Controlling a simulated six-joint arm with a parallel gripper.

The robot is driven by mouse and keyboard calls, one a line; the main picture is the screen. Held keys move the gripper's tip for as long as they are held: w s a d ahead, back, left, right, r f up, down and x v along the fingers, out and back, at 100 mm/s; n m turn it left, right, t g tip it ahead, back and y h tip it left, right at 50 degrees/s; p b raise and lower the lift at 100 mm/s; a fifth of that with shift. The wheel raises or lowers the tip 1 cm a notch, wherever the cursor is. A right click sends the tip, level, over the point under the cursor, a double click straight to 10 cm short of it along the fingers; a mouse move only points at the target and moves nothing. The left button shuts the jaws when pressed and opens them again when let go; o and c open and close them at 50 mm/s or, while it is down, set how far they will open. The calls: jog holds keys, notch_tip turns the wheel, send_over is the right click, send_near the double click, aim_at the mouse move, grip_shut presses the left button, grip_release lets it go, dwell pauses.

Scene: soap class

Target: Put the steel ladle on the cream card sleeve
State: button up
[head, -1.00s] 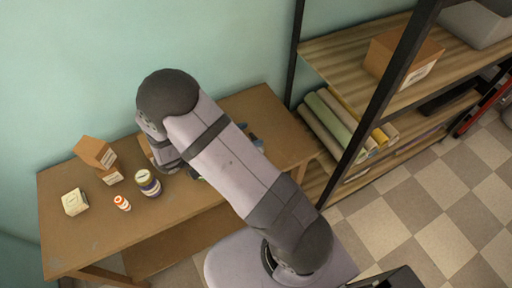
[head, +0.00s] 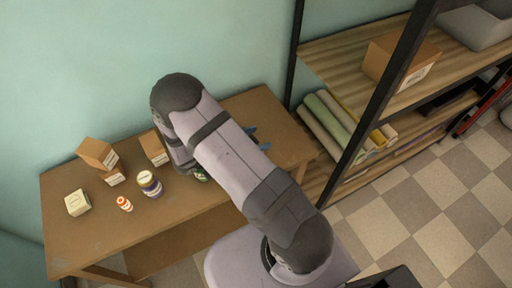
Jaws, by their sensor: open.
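A small cream block with a label (head: 77,203) lies at the left end of the wooden table. I cannot tell whether it is the cream card sleeve. I cannot make out a steel ladle; my arm covers the middle of the table. My arm reaches over the table from the front, its wrist just right of a small cardboard box. My gripper's fingers are hidden behind my own arm.
On the table (head: 85,241) stand stacked brown boxes (head: 98,154), a cardboard box (head: 154,148), a purple-banded jar (head: 149,184) and an orange-white bottle (head: 125,204). Something green (head: 202,175) and something blue (head: 250,132) show beside my arm. A shelf rack stands right. The table's left front is clear.

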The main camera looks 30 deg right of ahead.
jog(key=shift+p+x, duration=0.4)
jog(key=shift+x, duration=1.3)
jog(key=shift+c, duration=0.6)
grip_shut()
jog(key=shift+r, duration=0.1)
notch_tip(320, 180, up, 10)
jog(key=b, duration=0.1)
